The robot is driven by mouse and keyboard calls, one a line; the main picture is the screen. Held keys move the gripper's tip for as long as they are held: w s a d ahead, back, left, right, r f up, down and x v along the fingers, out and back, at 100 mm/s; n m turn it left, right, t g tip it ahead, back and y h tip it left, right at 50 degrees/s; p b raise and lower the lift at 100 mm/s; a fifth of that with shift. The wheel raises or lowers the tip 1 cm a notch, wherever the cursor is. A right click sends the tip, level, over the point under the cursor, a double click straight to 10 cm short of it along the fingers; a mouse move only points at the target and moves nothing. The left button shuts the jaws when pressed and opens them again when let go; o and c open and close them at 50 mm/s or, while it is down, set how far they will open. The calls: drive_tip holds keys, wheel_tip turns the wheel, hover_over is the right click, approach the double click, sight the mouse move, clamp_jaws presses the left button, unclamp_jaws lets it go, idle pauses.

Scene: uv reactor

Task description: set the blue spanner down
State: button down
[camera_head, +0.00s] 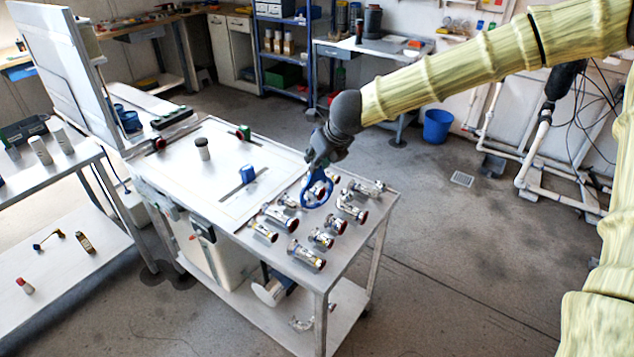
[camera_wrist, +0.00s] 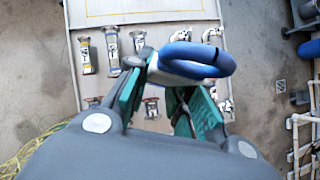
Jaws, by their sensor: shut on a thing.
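The blue spanner (camera_head: 317,190) shows as a blue ring-shaped tool hanging below my gripper (camera_head: 322,160), over the right end of the steel cart top. In the wrist view the blue spanner (camera_wrist: 198,60) lies across the tips of my gripper (camera_wrist: 165,92), with its looped end to the right. My gripper is shut on it. The fingers hide part of the spanner. Whether the spanner touches the fittings below it cannot be told.
Several metal fittings with red ends (camera_head: 307,256) crowd the right end of the cart top (camera_head: 377,217) under the spanner. A flat panel (camera_head: 215,165) to the left carries a dark cylinder (camera_head: 203,148) and a blue block (camera_head: 247,174). A blue bucket (camera_head: 437,126) stands on the floor behind.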

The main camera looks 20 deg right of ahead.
sight(318, 177)
drive_tip(key=f, duration=0.2)
drive_tip(key=w+f, duration=0.1)
drive_tip(key=f, duration=0.1)
drive_tip(key=shift+f, duration=0.4)
drive_tip(key=shift+s+f, duration=0.3)
drive_tip(key=shift+f, duration=0.25)
drive_tip(key=shift+w+f, duration=0.2)
drive_tip(key=shift+f, duration=0.15)
drive_tip(key=shift+s+r, duration=0.1)
drive_tip(key=c, duration=1.3)
unclamp_jaws()
drive_tip(key=shift+f, duration=0.2)
drive_tip(key=shift+o, duration=0.2)
drive_tip(key=shift+r, duration=0.1)
